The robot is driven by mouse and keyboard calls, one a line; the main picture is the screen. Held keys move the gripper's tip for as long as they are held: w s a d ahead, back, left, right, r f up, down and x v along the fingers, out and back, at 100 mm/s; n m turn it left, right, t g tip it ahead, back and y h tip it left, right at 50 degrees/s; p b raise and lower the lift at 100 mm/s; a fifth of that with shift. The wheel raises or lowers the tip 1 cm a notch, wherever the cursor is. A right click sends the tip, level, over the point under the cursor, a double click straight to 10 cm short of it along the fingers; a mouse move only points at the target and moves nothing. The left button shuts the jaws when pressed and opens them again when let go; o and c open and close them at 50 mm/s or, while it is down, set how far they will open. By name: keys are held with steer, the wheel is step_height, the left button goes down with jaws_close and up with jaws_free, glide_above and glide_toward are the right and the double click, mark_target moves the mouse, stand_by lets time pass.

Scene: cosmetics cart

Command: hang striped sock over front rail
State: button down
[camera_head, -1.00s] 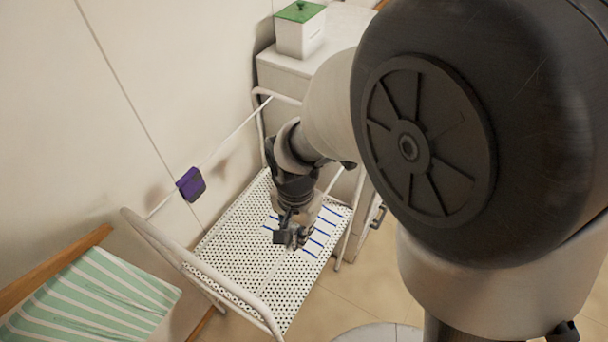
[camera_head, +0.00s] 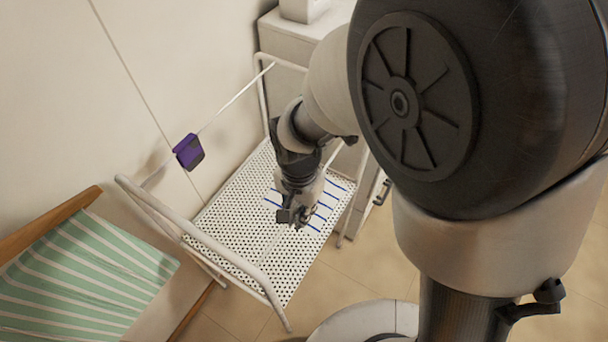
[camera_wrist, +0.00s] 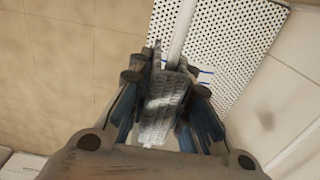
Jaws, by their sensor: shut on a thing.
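My gripper (camera_wrist: 165,95) is shut on a grey knitted piece, which I take to be the striped sock (camera_wrist: 163,105); its stripes are not clear. In the head view my gripper (camera_head: 296,216) points down over the front side of the cart, and the sock there is mostly hidden. The front rail (camera_wrist: 182,35) is a thin white bar that passes behind the gripper and sock in the wrist view.
The white perforated cart tray (camera_head: 225,222) lies below, with several blue lines on its right part. A purple cloth (camera_head: 188,152) hangs on the back rail (camera_head: 232,103) near the wall. A curved white end frame (camera_head: 215,255) stands at left. A white cabinet (camera_head: 285,45) stands behind.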

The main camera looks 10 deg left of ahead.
steer(key=c, duration=1.4)
jaws_free()
step_height(320, 180, up, 11)
steer(key=shift+f, duration=0.1)
steer(key=shift+d+r, duration=0.15)
steer(key=shift+r, duration=0.45)
steer(key=s+d+f+n+t+b, duration=0.1)
steer(key=s+d+b, duration=0.3)
steer(key=d, duration=0.6)
steer(key=s+d+f+n+t+b, duration=0.1)
steer(key=s+d+n+t+b, duration=0.2)
steer(key=d, duration=0.7)
steer(key=s+b, duration=0.2)
steer(key=b, duration=0.2)
steer(key=shift+s+f+n+t, duration=0.15)
steer(key=shift+f+n+t, duration=0.15)
steer(key=shift+f, duration=0.1)
steer(key=shift+d, duration=0.1)
